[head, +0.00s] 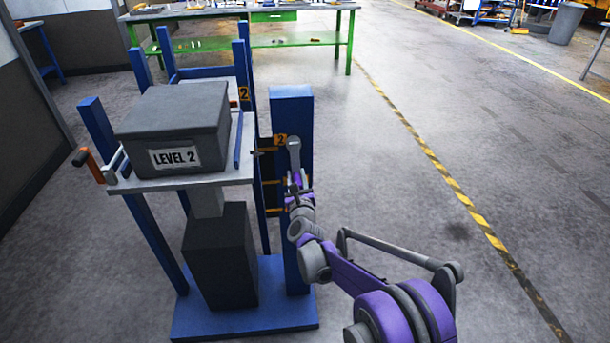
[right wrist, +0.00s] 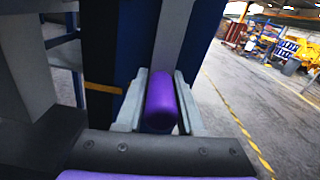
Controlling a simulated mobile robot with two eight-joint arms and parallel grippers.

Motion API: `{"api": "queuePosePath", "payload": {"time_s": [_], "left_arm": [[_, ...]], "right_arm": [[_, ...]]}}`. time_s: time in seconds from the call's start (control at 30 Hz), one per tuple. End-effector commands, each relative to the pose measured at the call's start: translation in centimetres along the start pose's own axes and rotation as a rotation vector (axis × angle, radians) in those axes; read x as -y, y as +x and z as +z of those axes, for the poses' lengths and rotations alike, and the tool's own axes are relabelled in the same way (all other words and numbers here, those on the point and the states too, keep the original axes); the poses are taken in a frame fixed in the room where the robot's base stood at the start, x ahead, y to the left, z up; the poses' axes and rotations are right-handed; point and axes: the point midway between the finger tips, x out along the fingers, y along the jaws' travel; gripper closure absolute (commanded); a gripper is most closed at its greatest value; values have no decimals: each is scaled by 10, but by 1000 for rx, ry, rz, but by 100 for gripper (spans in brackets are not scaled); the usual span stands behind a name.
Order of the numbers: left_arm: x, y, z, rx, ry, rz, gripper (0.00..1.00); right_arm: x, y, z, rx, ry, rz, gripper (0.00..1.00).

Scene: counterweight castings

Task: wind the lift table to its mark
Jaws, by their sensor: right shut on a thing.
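The lift table's grey platform (head: 190,183) carries a dark grey casting (head: 175,118) labelled "LEVEL 2". A small dark pointer (head: 257,153) sticks out from the platform's right edge, close to the orange "2" tag (head: 280,140) on the blue upright. I cannot tell if they line up exactly. A grey crank arm (head: 294,150) is on the right blue post (head: 292,112), hanging downward. My right gripper (head: 299,190) is at its lower end. In the right wrist view its grey fingers (right wrist: 160,105) are shut around a purple handle (right wrist: 161,100). My left gripper is out of view.
An orange-handled lever (head: 88,160) sits at the platform's left edge. Yellow marks (head: 272,210) lie lower on the upright. A green workbench (head: 250,42) stands behind.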

Motion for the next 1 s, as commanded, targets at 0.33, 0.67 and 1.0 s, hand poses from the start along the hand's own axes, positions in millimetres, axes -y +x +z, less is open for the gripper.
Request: {"api": "queuePosePath", "payload": {"time_s": [0.33, 0.67, 1.0], "left_arm": [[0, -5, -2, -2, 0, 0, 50], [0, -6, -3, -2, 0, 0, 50], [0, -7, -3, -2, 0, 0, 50]], "right_arm": [[-25, 0, 8, 0, 153, 15, 100], [-29, 0, 11, 1, 203, 14, 100], [-29, 0, 12, 2, 207, 13, 100]]}}
